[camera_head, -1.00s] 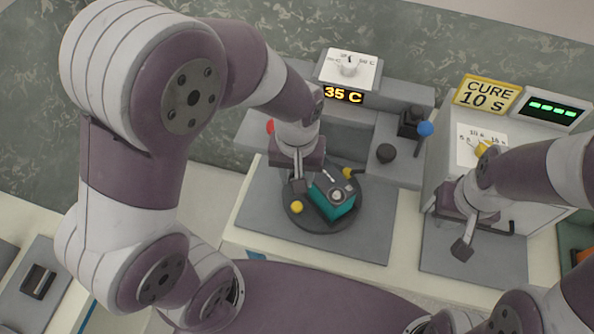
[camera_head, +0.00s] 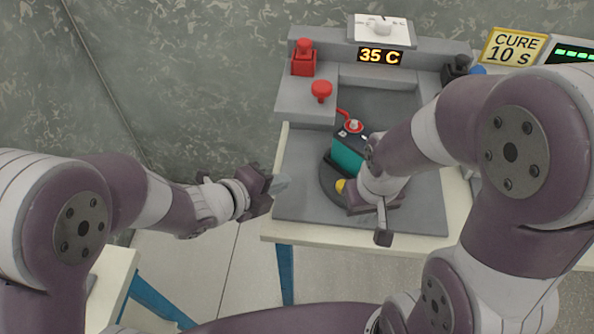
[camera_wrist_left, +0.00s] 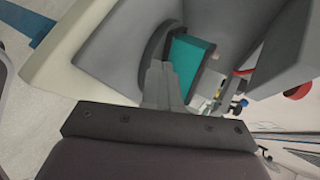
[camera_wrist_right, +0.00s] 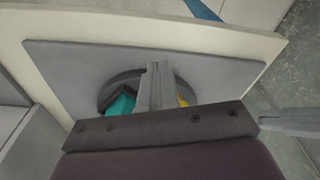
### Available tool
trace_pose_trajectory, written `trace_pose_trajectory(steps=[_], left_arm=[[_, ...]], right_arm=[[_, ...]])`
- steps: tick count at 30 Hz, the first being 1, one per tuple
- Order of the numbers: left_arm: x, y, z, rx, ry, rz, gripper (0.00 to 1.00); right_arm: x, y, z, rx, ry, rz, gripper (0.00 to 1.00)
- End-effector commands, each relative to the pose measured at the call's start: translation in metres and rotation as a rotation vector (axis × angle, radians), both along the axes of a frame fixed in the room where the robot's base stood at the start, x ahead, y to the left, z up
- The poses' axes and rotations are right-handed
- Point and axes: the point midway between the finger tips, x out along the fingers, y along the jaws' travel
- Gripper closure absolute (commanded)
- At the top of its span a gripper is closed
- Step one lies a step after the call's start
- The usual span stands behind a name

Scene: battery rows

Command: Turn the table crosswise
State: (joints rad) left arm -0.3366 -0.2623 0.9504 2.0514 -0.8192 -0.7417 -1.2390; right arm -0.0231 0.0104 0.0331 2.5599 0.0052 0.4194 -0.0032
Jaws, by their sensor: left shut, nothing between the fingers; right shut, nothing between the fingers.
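The round dark turntable (camera_head: 328,189) lies on a grey plate, partly hidden behind my right wrist. A battery with a teal side (camera_head: 347,158), a dark top and a red cap stands on it. One yellow knob (camera_head: 340,185) shows at the turntable's near left rim. My left gripper (camera_head: 282,182) is shut and empty, left of the turntable. My right gripper (camera_head: 383,235) is shut and empty, at the turntable's near right side. The right wrist view shows the turntable (camera_wrist_right: 112,87), the teal battery (camera_wrist_right: 120,105) and a yellow knob (camera_wrist_right: 181,101) behind the fingers.
A 35 C display (camera_head: 379,56) and a white dial (camera_head: 383,29) stand at the back. A red block (camera_head: 303,58) and a red knob (camera_head: 321,90) are at the back left. The CURE 10 S sign (camera_head: 513,47) is at right. The floor left of the station is open.

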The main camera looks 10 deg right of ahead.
Motion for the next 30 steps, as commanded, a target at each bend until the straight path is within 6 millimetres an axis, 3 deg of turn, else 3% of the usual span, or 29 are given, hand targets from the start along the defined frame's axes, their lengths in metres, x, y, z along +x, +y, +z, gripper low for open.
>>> trace_pose_trajectory(steps=[11,15,21,30], left_arm=[[0.041,-0.057,-0.042,0.000,0.005,0.001,1.00],[0.055,-0.075,-0.041,-0.001,0.003,0.003,1.00],[0.065,-0.088,-0.041,0.000,0.002,0.005,1.00],[0.066,-0.090,-0.041,-0.001,0.004,0.006,1.00]], right_arm=[[0.000,0.000,-0.011,0.000,0.000,0.000,1.00],[0.000,0.000,-0.008,0.000,0.001,0.000,1.00],[0.000,0.000,-0.008,0.000,0.000,0.000,1.00],[0.000,0.000,-0.008,0.000,0.001,0.000,1.00]])
